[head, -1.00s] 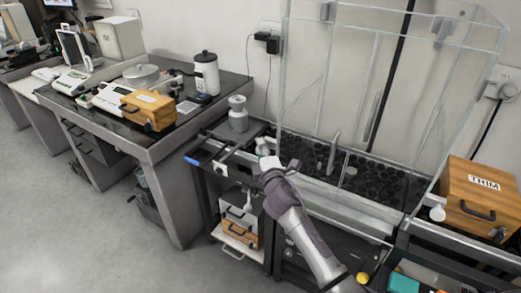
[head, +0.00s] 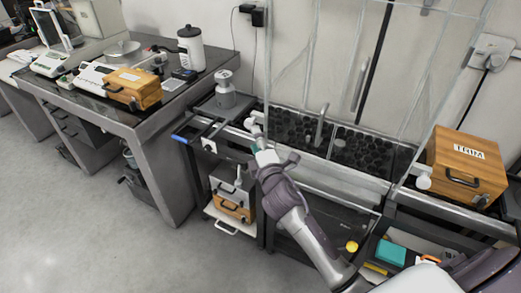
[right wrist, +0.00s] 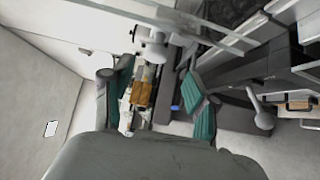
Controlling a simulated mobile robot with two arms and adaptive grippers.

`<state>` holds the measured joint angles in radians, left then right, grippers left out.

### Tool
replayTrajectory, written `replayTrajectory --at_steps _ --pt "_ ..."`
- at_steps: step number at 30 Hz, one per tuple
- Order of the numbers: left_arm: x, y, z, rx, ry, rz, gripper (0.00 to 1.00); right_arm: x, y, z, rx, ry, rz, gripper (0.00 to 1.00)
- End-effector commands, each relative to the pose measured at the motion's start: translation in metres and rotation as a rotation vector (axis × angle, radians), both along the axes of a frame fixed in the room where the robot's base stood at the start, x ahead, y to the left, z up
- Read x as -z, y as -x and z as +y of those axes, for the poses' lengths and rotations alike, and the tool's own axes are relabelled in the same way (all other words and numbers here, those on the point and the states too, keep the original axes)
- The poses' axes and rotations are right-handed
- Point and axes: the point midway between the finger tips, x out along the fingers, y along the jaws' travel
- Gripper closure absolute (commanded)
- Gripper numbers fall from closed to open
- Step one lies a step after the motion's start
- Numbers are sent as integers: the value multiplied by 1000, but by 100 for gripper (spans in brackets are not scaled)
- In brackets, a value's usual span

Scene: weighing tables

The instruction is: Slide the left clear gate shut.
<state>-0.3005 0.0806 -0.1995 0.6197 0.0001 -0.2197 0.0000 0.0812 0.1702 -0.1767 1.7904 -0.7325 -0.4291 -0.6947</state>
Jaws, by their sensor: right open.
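The left clear gate belongs to the tall clear enclosure (head: 345,60). Its panes are hard to tell apart, so I cannot tell how far it stands open. A white knob (head: 256,120) shows at the enclosure's front left corner. My right gripper (head: 259,146) is just in front of this knob. In the right wrist view my right gripper (right wrist: 160,75) is open, with its teal-padded fingers spread apart. The white knob (right wrist: 150,45) lies just beyond the fingertips, by a clear bar; I cannot tell whether they touch. My left gripper is out of view.
A wooden box (head: 465,168) stands right of the enclosure, near a second white knob (head: 424,183). A grey jar (head: 225,92) stands to the left. A dark table (head: 160,105) with scales is further left. The grey floor (head: 90,225) at front left is clear.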

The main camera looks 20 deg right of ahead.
Motion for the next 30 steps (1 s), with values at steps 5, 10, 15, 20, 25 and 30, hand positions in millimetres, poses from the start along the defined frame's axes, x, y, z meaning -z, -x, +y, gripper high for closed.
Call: replayTrajectory --at_steps 5,10,15,20,25,30 --pt "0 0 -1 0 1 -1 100 1 31 4 1 0 2 41" --pt "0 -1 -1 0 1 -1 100 1 44 5 2 1 2 41" --pt "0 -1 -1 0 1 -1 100 0 46 5 2 1 1 41" --pt "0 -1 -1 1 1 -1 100 0 45 5 1 1 1 41" --pt "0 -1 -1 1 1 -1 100 1 45 5 1 0 2 41" --pt "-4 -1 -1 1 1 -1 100 37 45 6 -5 -56 76 41"
